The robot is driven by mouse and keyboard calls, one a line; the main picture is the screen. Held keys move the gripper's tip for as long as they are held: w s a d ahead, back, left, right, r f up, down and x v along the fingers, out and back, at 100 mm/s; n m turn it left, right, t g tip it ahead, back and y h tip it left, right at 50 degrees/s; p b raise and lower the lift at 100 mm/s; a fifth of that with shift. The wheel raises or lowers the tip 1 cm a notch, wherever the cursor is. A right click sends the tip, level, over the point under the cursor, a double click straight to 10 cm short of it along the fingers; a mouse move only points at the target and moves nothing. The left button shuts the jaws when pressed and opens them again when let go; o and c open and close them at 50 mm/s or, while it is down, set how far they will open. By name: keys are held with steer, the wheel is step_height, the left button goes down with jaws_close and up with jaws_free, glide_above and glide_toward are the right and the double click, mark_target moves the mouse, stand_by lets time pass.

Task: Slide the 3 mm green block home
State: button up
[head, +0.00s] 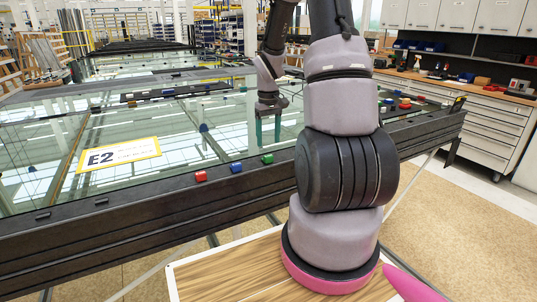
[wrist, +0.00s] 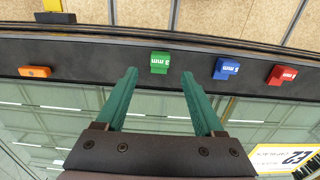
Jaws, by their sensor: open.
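In the wrist view the green block (wrist: 160,62) shows an upside-down "3 mm" mark. My gripper (head: 267,143) points down just behind and above it, with teal fingers. In the wrist view my gripper (wrist: 159,72) is open and empty, its fingertips spread wider than the block. The block appears midway between them, slightly beyond the tips. I see no contact.
A blue block (wrist: 227,68) and a red block (wrist: 281,75) sit on the same rail beside the green one. An orange block (wrist: 35,72) is on the other side. Glass with an E2 label (head: 120,154) lies behind the rail (head: 140,205).

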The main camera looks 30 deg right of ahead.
mark_target(268, 156)
step_height(268, 156, down, 6)
steer(key=shift+f, duration=0.1)
jaws_close()
stand_by(1.5)
